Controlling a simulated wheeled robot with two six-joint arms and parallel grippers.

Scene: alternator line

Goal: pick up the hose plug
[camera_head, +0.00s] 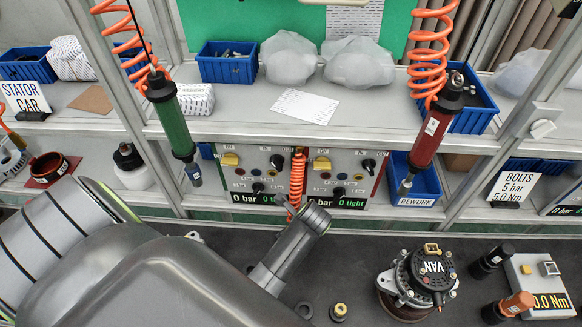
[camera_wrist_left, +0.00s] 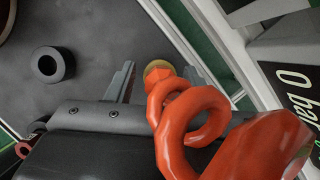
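The orange coiled hose (camera_head: 297,180) hangs between the two grey test panels in the head view. In the left wrist view the hose (camera_wrist_left: 190,115) runs in large coils across the lower right. The hose plug (camera_wrist_left: 158,73), with a brass-coloured round part, shows at its far end. My left gripper (camera_wrist_left: 163,82) is open, with one finger on each side of the plug. Gaps show between the fingers and the plug. In the head view my arm hides most of this gripper and the plug. My right gripper is in neither view.
The test panels (camera_head: 250,178) stand just behind the hose. An alternator marked VAN (camera_head: 432,267) stands on the dark bench at right, near a torque box (camera_head: 545,275). A green tool (camera_head: 172,120) and a red tool (camera_head: 433,132) hang on coils. A dark ring-shaped part (camera_wrist_left: 47,65) lies on the bench.

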